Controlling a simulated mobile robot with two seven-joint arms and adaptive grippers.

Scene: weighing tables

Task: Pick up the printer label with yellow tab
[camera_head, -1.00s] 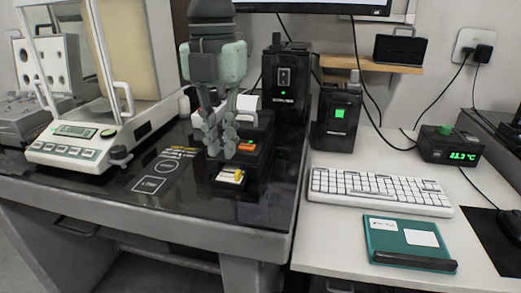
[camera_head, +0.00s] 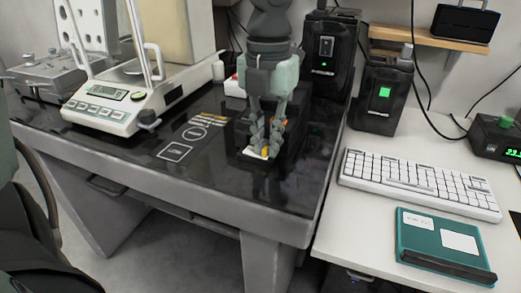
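The printer label with yellow tab (camera_head: 264,153) is a small white piece at the front of the dark printer (camera_head: 293,140) on the black-topped table. Much of it is hidden by my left gripper (camera_head: 267,148). My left gripper points straight down over it, fingers apart, with the fingertips low on either side of the yellow tab. Whether the fingertips touch the label cannot be told. My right gripper is not in view.
A balance (camera_head: 118,105) stands at the left of the black-topped table (camera_head: 215,165). Dark boxes (camera_head: 328,50) stand behind my gripper. The table front is clear.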

